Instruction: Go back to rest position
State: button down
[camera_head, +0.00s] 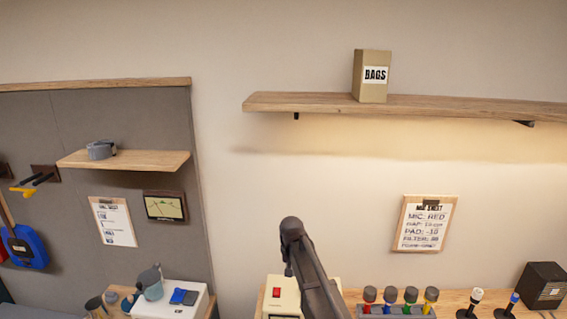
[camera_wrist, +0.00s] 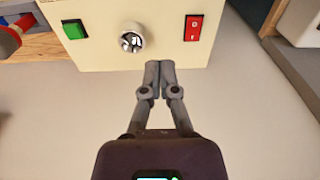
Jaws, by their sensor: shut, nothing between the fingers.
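My gripper (camera_wrist: 159,66) shows in the wrist view with its two grey fingers closed together and nothing between them. The fingertips are at the lower edge of a cream box (camera_wrist: 110,45), just below its silver knob (camera_wrist: 131,38). Whether they touch the box I cannot tell. The box has a green button (camera_wrist: 74,29) on the left and a red rocker switch (camera_wrist: 193,28) on the right. In the head view my dark arm stands in front of the cream box (camera_head: 281,297), and the gripper fingers are not visible there.
A counter (camera_head: 452,300) carries a rack (camera_head: 395,310) of several coloured-band microphones, two standing microphones and a black box (camera_head: 543,287). A wall shelf (camera_head: 440,105) above holds a BAGS box (camera_head: 372,78). A kettle (camera_head: 150,284) stands at left.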

jog(key=s+d+f+b, duration=0.5)
jog(key=s+d+f, duration=0.1)
jog(key=s, duration=0.5)
jog(key=s+d+f+b, duration=0.5)
jog(key=s+d, duration=0.4)
jog(key=s, duration=0.2)
jog(key=shift+s+f+n+g+b, duration=0.2)
jog(key=shift+f+n+g+b, duration=0.1)
jog(key=shift+f+g+b, duration=0.15)
